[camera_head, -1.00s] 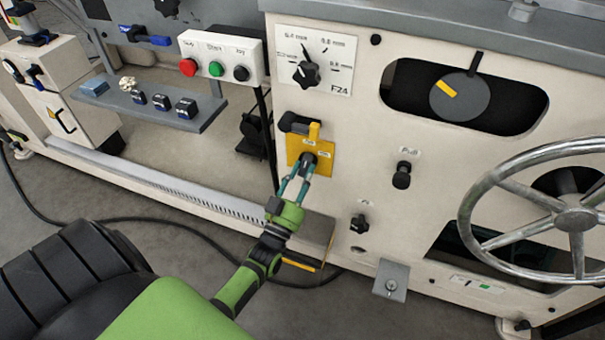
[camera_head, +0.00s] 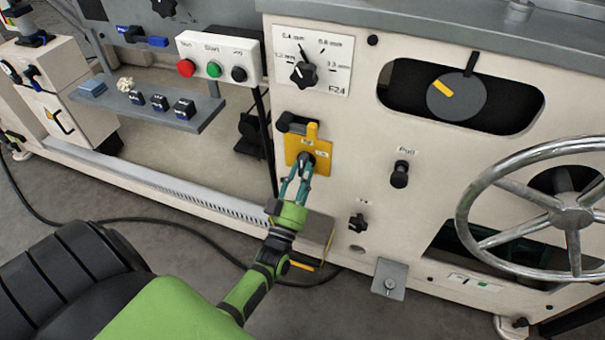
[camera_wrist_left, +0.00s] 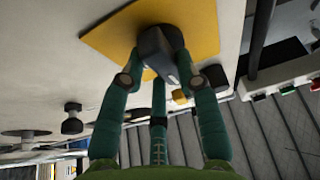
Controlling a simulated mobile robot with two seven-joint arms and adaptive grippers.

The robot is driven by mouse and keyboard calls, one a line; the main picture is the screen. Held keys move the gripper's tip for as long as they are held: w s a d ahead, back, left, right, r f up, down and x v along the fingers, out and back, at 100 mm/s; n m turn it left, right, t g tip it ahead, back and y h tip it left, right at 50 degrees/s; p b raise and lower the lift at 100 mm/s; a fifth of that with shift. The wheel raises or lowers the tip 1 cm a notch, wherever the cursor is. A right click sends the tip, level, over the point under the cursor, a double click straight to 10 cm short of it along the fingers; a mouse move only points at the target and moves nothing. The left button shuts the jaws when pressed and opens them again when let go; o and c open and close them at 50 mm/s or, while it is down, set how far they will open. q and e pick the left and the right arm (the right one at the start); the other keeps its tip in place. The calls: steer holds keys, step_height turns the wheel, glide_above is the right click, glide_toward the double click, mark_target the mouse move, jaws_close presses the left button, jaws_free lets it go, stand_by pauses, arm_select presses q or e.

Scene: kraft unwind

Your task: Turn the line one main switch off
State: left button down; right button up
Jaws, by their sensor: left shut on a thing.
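The main switch is a yellow plate (camera_head: 323,152) on the cream machine front with a dark rotary knob (camera_head: 307,159). In the left wrist view the yellow plate (camera_wrist_left: 196,22) is at the top, with the dark knob (camera_wrist_left: 157,48) standing out from it. My left gripper (camera_head: 302,172), green with teal fingers, reaches the knob from below. In the left wrist view its fingers (camera_wrist_left: 168,80) are shut around the knob, which partly hides behind them in the head view. The knob's exact pointing direction is hard to read. My right gripper is not in view.
A black handle (camera_head: 290,124) with a yellow piece sits just above the plate. A dial panel (camera_head: 335,62) is higher up, and a button box (camera_head: 247,48) is up left. A pull knob (camera_head: 399,174) and a large handwheel (camera_head: 482,205) are to the right.

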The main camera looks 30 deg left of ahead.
arm_select(q)
steer(key=c, duration=0.9)
jaws_free()
steer(key=v, duration=1.2)
steer(key=shift+d, duration=0.1)
